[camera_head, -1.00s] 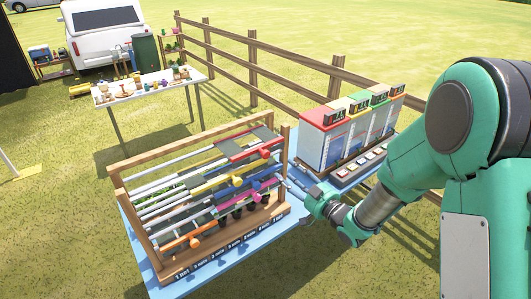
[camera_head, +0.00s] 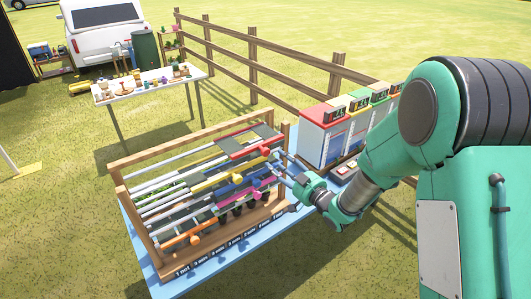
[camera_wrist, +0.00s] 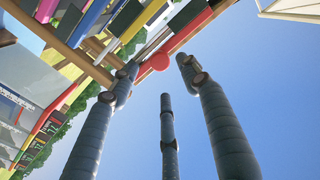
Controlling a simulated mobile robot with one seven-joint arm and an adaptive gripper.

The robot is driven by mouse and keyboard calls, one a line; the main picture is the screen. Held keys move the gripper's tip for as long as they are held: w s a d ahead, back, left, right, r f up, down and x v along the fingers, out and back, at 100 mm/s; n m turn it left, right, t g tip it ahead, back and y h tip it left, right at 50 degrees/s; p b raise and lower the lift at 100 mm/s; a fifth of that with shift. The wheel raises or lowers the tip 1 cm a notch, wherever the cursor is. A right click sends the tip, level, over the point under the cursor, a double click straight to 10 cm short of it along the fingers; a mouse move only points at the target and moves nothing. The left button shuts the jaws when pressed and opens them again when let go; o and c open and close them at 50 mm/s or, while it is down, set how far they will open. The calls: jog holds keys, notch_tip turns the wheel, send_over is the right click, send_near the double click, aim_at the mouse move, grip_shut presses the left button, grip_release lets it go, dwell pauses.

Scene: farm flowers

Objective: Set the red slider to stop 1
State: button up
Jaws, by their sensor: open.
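The red slider (camera_head: 245,149) sits on the topmost rail, at the right end of a wooden rack (camera_head: 158,250). Its round red knob (camera_head: 275,155) faces right, toward my gripper (camera_head: 281,165). My gripper is open, with its fingertips close beside the knob. In the wrist view, the red slider (camera_wrist: 187,32) crosses the top, and its red knob (camera_wrist: 154,62) shows between the spread fingers of my gripper (camera_wrist: 158,76). I cannot tell whether a finger touches it. Small numbered labels run along the rack's front base; most are too small to read.
Yellow (camera_head: 222,172), blue, pink and orange (camera_head: 180,239) sliders lie on rails below. Colour-topped boxes with small displays (camera_head: 325,135) stand right of the rack on the blue table (camera_head: 147,268). A wooden fence (camera_head: 253,75) and a white table (camera_head: 150,84) are behind.

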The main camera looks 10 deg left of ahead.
aim_at(267, 153)
jog(key=x, duration=0.8)
jog(key=shift+w+a+f, duration=0.1)
jog(key=shift+w+a, duration=0.05)
grip_shut()
